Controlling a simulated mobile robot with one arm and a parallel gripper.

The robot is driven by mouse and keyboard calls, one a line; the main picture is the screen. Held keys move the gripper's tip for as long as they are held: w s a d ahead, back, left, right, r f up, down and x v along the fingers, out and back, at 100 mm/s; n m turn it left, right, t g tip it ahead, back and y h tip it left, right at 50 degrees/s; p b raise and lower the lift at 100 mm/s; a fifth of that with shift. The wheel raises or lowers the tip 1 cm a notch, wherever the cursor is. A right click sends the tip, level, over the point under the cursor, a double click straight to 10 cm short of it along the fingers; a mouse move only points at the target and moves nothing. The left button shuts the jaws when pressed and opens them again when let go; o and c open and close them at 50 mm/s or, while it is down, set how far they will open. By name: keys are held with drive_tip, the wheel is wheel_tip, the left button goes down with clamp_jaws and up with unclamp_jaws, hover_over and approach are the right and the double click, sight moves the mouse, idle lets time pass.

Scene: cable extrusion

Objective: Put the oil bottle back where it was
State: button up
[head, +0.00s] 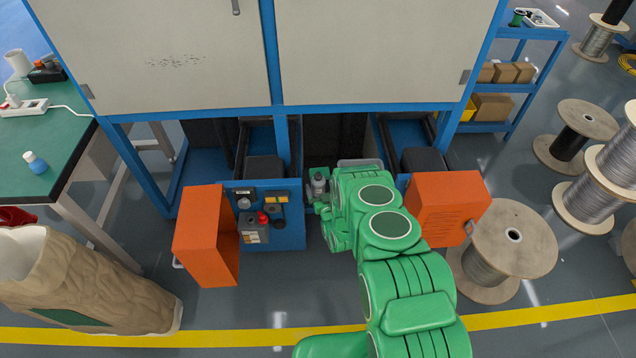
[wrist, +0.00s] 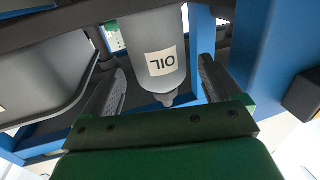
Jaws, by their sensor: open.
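The oil bottle (wrist: 163,50) is grey and translucent with a white label reading OIL. In the wrist view it appears upside down, its nozzle pointing toward my gripper's palm. My gripper (wrist: 162,68) is open, one finger on each side of the bottle, with visible gaps between the fingers and its sides. In the head view the bottle (head: 319,184) shows small and grey at the machine's front, between the two blue bays, just left of my green wrist. My arm hides much around it, and what supports its base is not clear.
An open orange door (head: 206,236) stands left and an orange cover (head: 447,208) right of my arm. A panel with a red button (head: 263,217) is close by. A wooden cable spool (head: 510,240) stands at right. A grey container (wrist: 45,65) is beside my gripper.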

drive_tip(key=v, duration=0.7)
drive_tip(key=w+d+r+g+h, duration=0.1)
drive_tip(key=w+r+g, duration=0.1)
drive_tip(key=w+r, duration=0.45)
drive_tip(key=w+d+r+g+h, duration=0.1)
drive_tip(key=w+r+g, duration=0.2)
drive_tip(key=r, duration=0.6)
drive_tip(key=s+d+r+g+h, duration=0.15)
drive_tip(key=s+r, duration=0.25)
drive_tip(key=r, duration=0.4)
drive_tip(key=s+d+r+m+g, duration=0.15)
drive_tip(key=s+r, duration=0.25)
drive_tip(key=r, duration=0.4)
drive_tip(key=s+d+r+n+g, duration=0.1)
drive_tip(key=s+r+g, duration=0.25)
drive_tip(key=r, duration=0.35)
drive_tip(key=s+r+g, duration=0.2)
drive_tip(key=s+r, duration=0.4)
drive_tip(key=s, duration=1)
drive_tip(key=s+d+r+m+g, duration=0.1)
drive_tip(key=s+r+g, duration=0.2)
drive_tip(key=s+r, duration=0.4)
drive_tip(key=s+d+r+m+g, duration=0.1)
drive_tip(key=s+r+g, duration=0.2)
drive_tip(key=s, duration=2.1)
wheel_tip(320, 180, up, 5)
drive_tip(key=shift+s+d+f, duration=0.15)
drive_tip(key=shift+s+f, duration=0.1)
drive_tip(key=shift+s, duration=0.15)
